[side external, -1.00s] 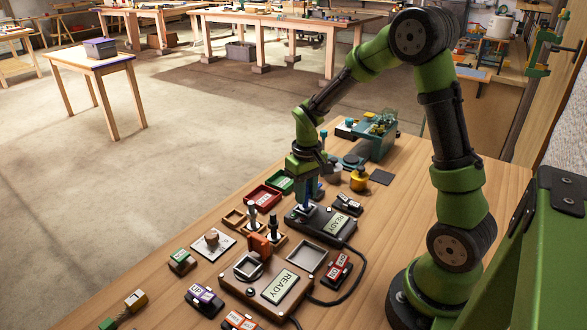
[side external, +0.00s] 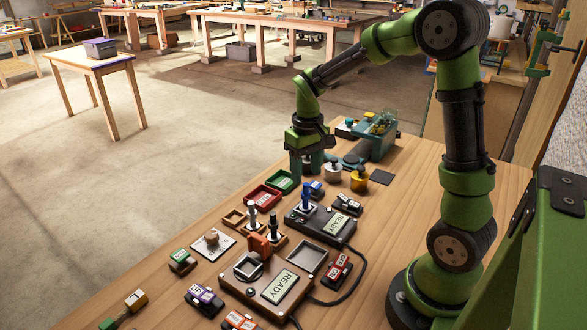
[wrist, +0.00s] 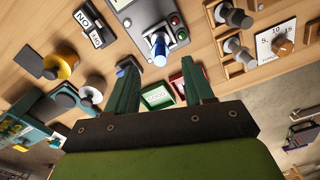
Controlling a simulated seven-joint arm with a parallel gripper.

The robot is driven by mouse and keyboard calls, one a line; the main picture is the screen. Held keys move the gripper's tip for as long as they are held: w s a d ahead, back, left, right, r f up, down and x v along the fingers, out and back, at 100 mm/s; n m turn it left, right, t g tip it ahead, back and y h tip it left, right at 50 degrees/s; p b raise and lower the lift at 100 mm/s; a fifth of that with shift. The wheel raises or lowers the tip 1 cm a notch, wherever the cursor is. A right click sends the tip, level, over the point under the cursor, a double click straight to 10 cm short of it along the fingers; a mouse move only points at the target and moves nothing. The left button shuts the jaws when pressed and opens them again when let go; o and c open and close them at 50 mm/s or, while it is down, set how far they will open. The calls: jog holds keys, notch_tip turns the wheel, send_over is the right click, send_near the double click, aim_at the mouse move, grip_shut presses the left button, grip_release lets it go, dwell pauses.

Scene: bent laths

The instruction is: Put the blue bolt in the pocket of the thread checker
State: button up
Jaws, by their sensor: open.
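The blue bolt (side external: 306,197) stands upright in the pocket at the back-left end of a dark grey device (side external: 320,222) with a READY display. The wrist view also shows the blue bolt (wrist: 160,50) head-on, seated in that grey device (wrist: 150,18). My gripper (side external: 306,168) is above and behind the bolt, apart from it. In the wrist view my gripper (wrist: 158,78) has its two fingers spread, with nothing between them. I cannot see the bolt's lower end.
A brown device (side external: 266,290) with its own READY display stands in front, beside a grey tray (side external: 306,259). Red (side external: 263,197) and green (side external: 281,182) trays lie left of the bolt. Grey bolts (side external: 273,228) stand in wooden holders. Bare table lies at right.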

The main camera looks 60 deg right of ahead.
notch_tip(320, 180, up, 5)
jog(key=s+a+r+t+y, duration=0.1)
jog(key=s+a+r+t, duration=0.2)
jog(key=s+a, duration=0.3)
jog(key=s+a+r+t+y, duration=0.1)
jog(key=s+a+r+t, duration=0.2)
jog(key=s+a, duration=0.3)
jog(key=shift+a+r+t, duration=0.25)
jog(key=shift+a+t, duration=0.35)
jog(key=shift+a, duration=0.1)
